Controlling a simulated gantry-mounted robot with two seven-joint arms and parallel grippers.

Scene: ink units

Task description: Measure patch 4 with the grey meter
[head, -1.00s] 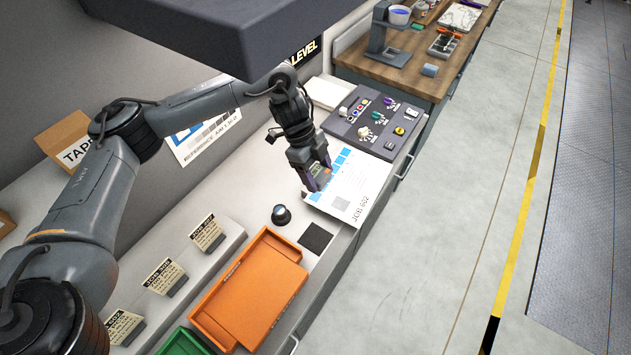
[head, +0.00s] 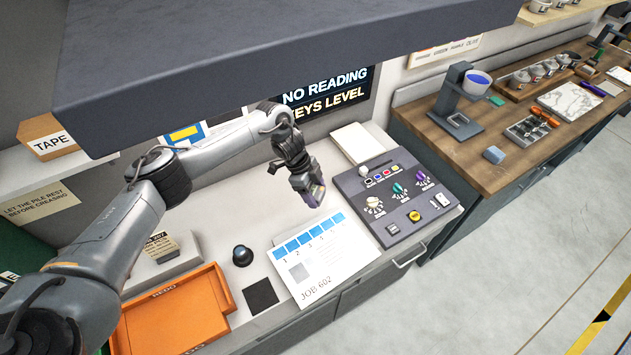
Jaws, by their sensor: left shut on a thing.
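The white JOB 602 sheet (head: 335,267) lies on the counter with a row of blue numbered patches (head: 308,237) along its far edge. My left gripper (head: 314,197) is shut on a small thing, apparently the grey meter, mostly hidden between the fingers. It shows beyond the sheet's far edge, apparently above the counter and apart from the patches. The wall display (head: 325,92) reads "NO READING" and "KEYS LEVEL". My right gripper is not in view.
A dark console (head: 395,205) with knobs and buttons stands right of the sheet. A black domed object (head: 243,256) and a dark square pad (head: 260,297) lie to its left, near an orange tray (head: 172,318). A wooden bench (head: 450,150) holds other tools.

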